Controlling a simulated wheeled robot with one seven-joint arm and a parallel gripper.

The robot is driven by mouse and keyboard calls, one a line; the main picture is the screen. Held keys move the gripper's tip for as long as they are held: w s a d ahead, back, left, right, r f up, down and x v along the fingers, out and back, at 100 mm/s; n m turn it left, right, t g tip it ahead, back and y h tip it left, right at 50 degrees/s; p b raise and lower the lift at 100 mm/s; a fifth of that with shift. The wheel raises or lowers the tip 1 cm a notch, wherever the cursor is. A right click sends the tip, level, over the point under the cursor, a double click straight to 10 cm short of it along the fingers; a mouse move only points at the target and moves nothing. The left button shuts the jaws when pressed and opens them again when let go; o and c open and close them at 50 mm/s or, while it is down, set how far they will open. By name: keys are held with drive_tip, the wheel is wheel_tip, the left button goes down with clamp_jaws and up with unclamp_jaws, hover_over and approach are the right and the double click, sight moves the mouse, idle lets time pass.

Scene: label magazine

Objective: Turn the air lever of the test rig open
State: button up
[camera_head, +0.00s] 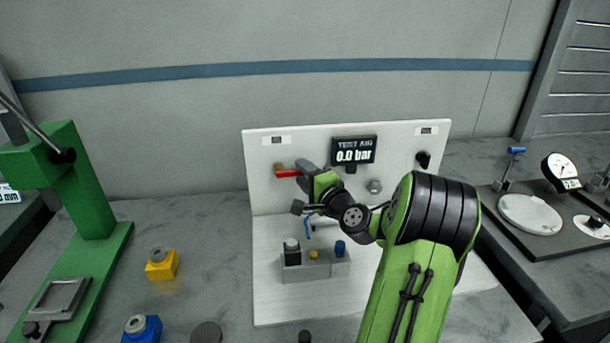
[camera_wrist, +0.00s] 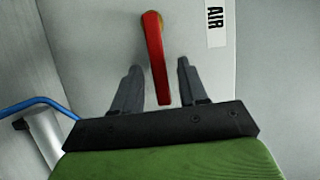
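The red air lever (camera_wrist: 154,60) sits on the white upright panel of the test rig (camera_head: 390,150), below and left of an "AIR" label in the wrist view. In the head view the lever (camera_head: 288,173) points sideways to the right from its brass pivot, toward my gripper. In the wrist view my gripper (camera_wrist: 157,78) is open, with one dark finger on each side of the lever's free end. I see gaps between the lever and both fingers. The display (camera_head: 354,150) reads "TEST AIR 0.0 bar".
A grey fixture block (camera_head: 315,268) with a black-and-white part and a blue knob stands on the rig's base below my wrist. A blue hose (camera_wrist: 40,104) lies left in the wrist view. A green press (camera_head: 95,190) and a yellow block (camera_head: 162,265) stand left.

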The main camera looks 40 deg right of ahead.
clamp_jaws()
idle(0.3)
drive_tip(key=r+n+p, duration=0.1)
drive_tip(key=r+n+g+p, duration=0.1)
drive_tip(key=n, duration=0.1)
drive_tip(key=shift+w+a+r, duration=0.15)
drive_tip(key=shift+a+r, duration=0.05)
drive_tip(key=n, duration=0.1)
drive_tip(key=r+n+g, duration=0.1)
drive_tip(key=a+n, duration=0.1)
drive_tip(key=shift+w+r+g+h+p, duration=0.25)
drive_tip(key=shift+g+h+p, duration=0.05)
drive_tip(key=shift+g, duration=0.1)
drive_tip(key=n+g, duration=0.1)
drive_tip(key=w+a+r+n+h, duration=0.1)
drive_tip(key=n, duration=0.1)
drive_tip(key=shift+a+r+g, duration=0.2)
drive_tip(key=shift+a+g, duration=0.05)
drive_tip(key=shift+g, duration=0.15)
drive_tip(key=shift+w+a+r+n+g+h+b, duration=0.15)
drive_tip(key=shift+w+a+n+h+b, duration=0.1)
drive_tip(key=shift+n, duration=0.3)
drive_tip(key=shift+w+a+r+n+g+h+b, duration=0.15)
drive_tip(key=shift+a+n+h+b, duration=0.1)
drive_tip(key=shift+n, duration=0.3)
drive_tip(key=shift+w+a+n+g+h+b, duration=0.4)
drive_tip(key=shift+a+n+g+h+b, duration=0.15)
drive_tip(key=shift+n, duration=0.35)
